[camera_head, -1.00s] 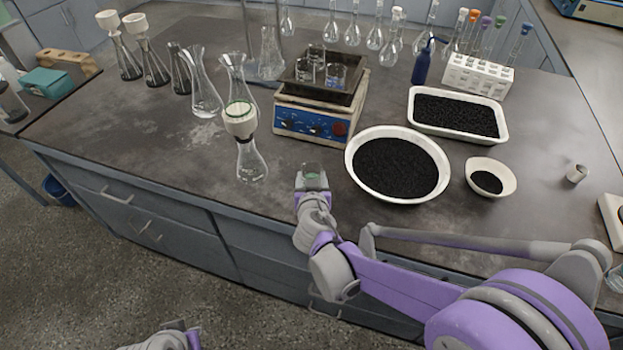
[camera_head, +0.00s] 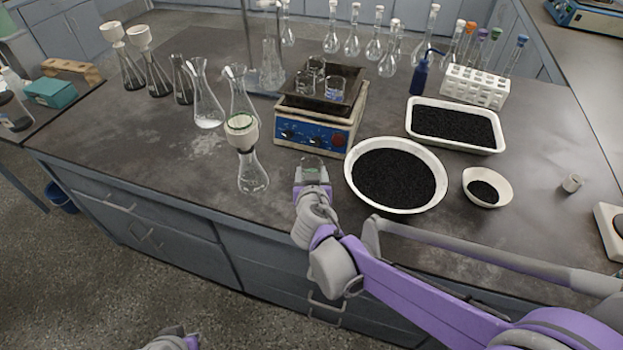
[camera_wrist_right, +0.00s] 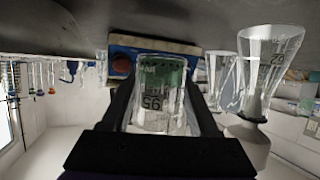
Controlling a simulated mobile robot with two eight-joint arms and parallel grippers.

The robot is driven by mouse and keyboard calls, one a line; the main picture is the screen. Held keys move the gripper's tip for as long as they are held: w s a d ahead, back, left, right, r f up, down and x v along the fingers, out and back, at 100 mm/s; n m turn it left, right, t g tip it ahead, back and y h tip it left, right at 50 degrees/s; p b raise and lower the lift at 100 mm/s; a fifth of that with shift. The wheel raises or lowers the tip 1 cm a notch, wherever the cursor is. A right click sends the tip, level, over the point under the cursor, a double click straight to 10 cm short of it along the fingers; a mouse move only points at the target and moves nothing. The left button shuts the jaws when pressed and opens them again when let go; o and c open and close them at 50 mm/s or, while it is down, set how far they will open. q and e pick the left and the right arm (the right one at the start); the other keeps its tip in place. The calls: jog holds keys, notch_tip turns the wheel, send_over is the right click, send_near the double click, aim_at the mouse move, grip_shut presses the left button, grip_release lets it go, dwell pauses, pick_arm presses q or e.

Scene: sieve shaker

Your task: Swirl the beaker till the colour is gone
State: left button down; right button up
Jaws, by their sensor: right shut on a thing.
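My right gripper (camera_head: 312,185) is shut on a small clear glass beaker (camera_head: 312,165) near the front edge of the bench, in front of the hotplate. In the right wrist view the beaker (camera_wrist_right: 160,95) appears upside down between the two dark fingers of the gripper (camera_wrist_right: 163,115).
A conical flask with a funnel (camera_head: 252,172) stands close left of the beaker. Behind is a hotplate (camera_head: 315,132) carrying a dark tray of small beakers. A round white dish of black grains (camera_head: 437,195) is close on the right. Several flasks stand at the back left.

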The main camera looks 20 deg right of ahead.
aim_at(311, 159)
jog(key=shift+r+p, duration=0.6)
jog(key=shift+r, duration=1.45)
notch_tip(311, 159, up, 5)
jog(key=p, duration=0.4)
jog(key=shift+w, duration=0.1)
